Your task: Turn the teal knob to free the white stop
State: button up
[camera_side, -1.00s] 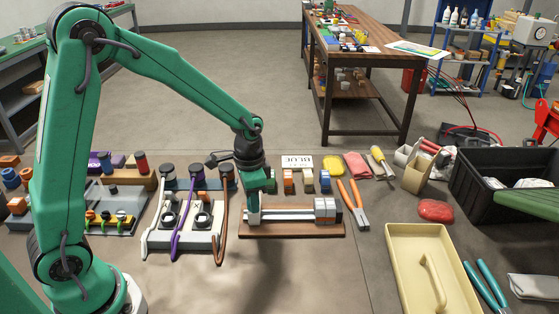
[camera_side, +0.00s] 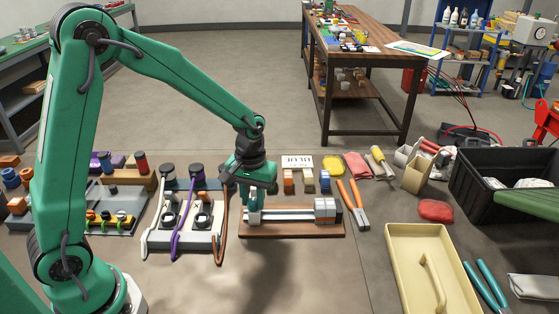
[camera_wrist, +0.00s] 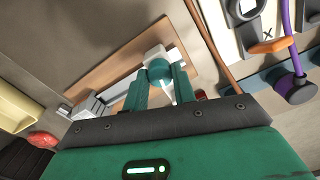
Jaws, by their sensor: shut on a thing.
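The teal knob (camera_wrist: 157,69) shows in the wrist view as a round teal piece between the fingertips of my gripper (camera_wrist: 161,76). My gripper is shut on it. In the side view my gripper (camera_side: 254,203) points down at the left end of a wooden base (camera_side: 290,228), and the fingers largely hide the knob. A white piece, seemingly the white stop (camera_wrist: 164,49), lies right beside the knob in the wrist view; its exact shape is partly covered. A pale rail (camera_side: 285,214) runs right along the base to a grey and orange block (camera_side: 325,209).
Small coloured blocks and a lettered card (camera_side: 297,162) stand behind. A cream tray (camera_side: 400,245) is farther right; the floor in front is clear.

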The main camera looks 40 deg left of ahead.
aim_at(253, 201)
jog(key=shift+s+n, duration=0.15)
jog(key=shift+n, duration=0.85)
jog(key=o, duration=1)
notch_tip(253, 201, up, 7)
jog(key=shift+r, duration=0.4)
